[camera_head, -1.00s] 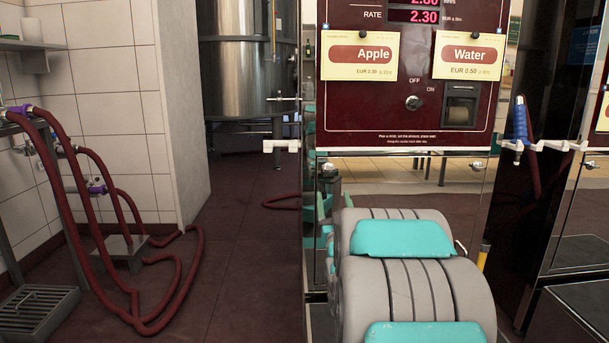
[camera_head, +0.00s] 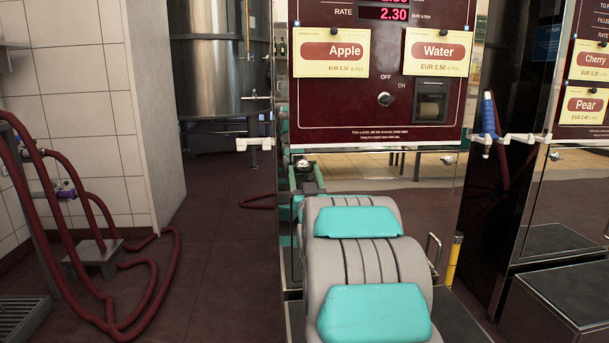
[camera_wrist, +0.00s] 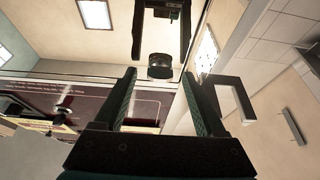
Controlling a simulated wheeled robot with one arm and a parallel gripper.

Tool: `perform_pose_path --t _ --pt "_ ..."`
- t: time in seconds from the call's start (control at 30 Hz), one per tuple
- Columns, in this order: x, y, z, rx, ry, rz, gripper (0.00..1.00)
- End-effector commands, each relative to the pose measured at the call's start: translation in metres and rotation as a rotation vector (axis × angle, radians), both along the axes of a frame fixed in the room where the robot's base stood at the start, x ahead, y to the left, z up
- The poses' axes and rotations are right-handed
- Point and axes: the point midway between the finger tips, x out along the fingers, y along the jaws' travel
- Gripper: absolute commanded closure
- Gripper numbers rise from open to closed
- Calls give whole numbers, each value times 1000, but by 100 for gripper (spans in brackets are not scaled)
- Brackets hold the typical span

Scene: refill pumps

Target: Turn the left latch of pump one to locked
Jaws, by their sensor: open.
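Pump one appears to be the dark red panel (camera_head: 330,108) with the Apple and Water cards, near the middle of the head view. A small round metal fitting (camera_head: 448,159) sits below its right side. A similar one (camera_head: 308,163) shows low at the left, just behind my arm. I cannot tell whether either is a latch, or how it is turned. Part of a dark red panel (camera_wrist: 85,102) shows to the left of the fingers.
The on/off key switch (camera_head: 385,99) is on the panel. White holders stick out left (camera_head: 255,144) and right, the right one with a blue-handled nozzle (camera_head: 488,120). Another pump (camera_head: 582,60) stands at right. Dark red hoses (camera_head: 150,290) lie on the floor at left.

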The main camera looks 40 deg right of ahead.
Motion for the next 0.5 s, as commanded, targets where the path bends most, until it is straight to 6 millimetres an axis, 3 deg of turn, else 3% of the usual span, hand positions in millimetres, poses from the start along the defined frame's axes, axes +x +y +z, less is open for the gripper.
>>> perform_pose_path --t 0.23,0.5 --pt "1 -1 0 1 1 0 27" --pt "1 -1 0 1 2 0 58"
